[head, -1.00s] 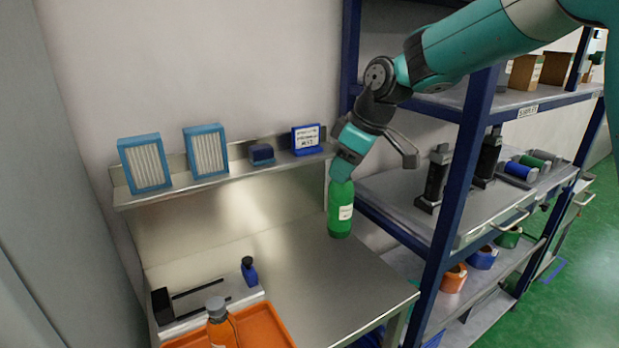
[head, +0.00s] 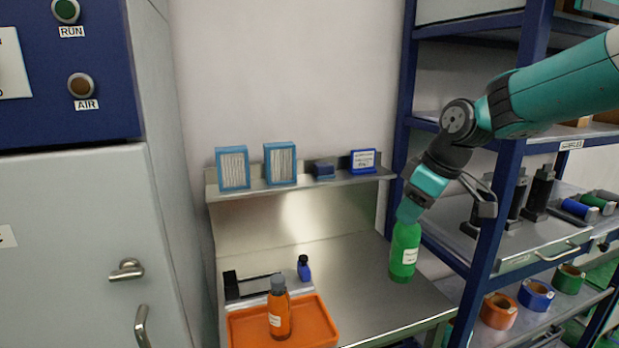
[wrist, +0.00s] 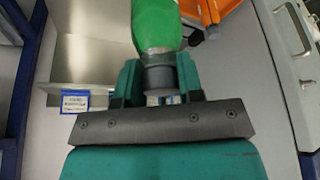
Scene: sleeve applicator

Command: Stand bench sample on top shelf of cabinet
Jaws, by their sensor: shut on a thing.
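A green bottle (head: 405,252) with a white label hangs upright from my gripper (head: 411,213) in the head view, in front of the right part of the bench. In the wrist view, my gripper (wrist: 158,82) is shut on the grey cap and neck of this bottle (wrist: 155,25). Whether its base touches the bench is hard to tell. A tall grey cabinet (head: 85,225) stands at the left of the head view, with metal handles (head: 127,270) on its front. Its front looks closed, and no shelf inside it shows.
The steel bench (head: 365,310) carries an orange tray (head: 245,330) with an orange bottle (head: 279,312) and a small blue bottle (head: 304,268) behind. A wall ledge (head: 300,183) holds filters and a blue sign. A blue-framed rack (head: 488,215) stands close right of my gripper.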

